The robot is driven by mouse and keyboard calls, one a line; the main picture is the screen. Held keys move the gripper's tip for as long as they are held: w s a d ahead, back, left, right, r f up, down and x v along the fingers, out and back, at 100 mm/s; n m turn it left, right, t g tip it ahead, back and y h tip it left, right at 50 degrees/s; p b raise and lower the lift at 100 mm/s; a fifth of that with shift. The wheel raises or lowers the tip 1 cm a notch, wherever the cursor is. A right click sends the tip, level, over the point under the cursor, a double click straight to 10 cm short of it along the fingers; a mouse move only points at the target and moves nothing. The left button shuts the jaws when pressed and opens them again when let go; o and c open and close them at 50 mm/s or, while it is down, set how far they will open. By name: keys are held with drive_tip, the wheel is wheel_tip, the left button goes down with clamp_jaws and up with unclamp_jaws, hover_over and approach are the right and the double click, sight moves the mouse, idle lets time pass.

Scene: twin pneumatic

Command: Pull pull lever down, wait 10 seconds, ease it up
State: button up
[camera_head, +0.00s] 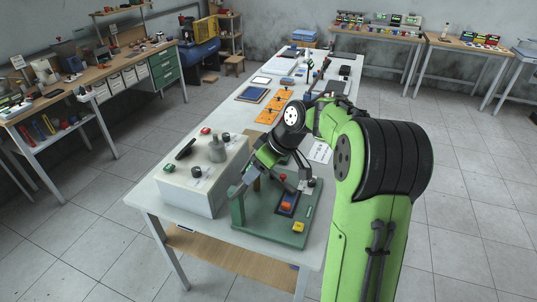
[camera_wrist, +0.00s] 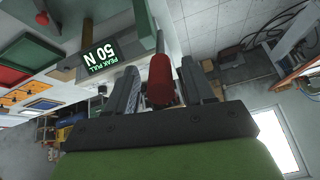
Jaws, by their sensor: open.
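In the wrist view a red grip (camera_wrist: 159,80) on a thin grey rod, which looks like the pull lever, lies between the two dark fingers of my gripper (camera_wrist: 160,68). The fingers stand apart on either side of it, and gaps show beside the grip. I cannot tell whether either finger touches it.
A pale box (camera_head: 190,190) with knobs on top stands left of the fixture. Red, orange and yellow parts (camera_head: 299,227) sit on the fixture base. Orange plates (camera_head: 268,112) lie farther along the table. Open floor (camera_head: 70,235) is at the left.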

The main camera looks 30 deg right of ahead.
drive_tip(key=p+v, duration=0.3)
drive_tip(key=v, duration=1)
drive_tip(key=shift+s+r+p, duration=0.2)
drive_tip(key=shift+r+p, duration=0.1)
drive_tip(key=shift+p, duration=0.05)
drive_tip(key=s+a+f+m+h+b, duration=0.1)
drive_tip(key=s+a+b, duration=0.15)
drive_tip(key=a, duration=0.35)
drive_tip(key=s+a+f+m+h+b, duration=0.1)
drive_tip(key=s+a+f+h, duration=0.1)
drive_tip(key=s+a, duration=0.35)
drive_tip(key=s+a+f+m+b, duration=0.1)
drive_tip(key=s+f+m, duration=0.1)
drive_tip(key=s, duration=0.4)
drive_tip(key=s+a+f+m+t+h+b, duration=0.1)
drive_tip(key=s+f+m, duration=0.1)
drive_tip(key=s+f, duration=0.2)
drive_tip(key=s, duration=0.3)
drive_tip(key=shift+s+f+b, duration=0.2)
drive_tip(key=shift+f+b, duration=0.1)
drive_tip(key=shift+f, duration=0.1)
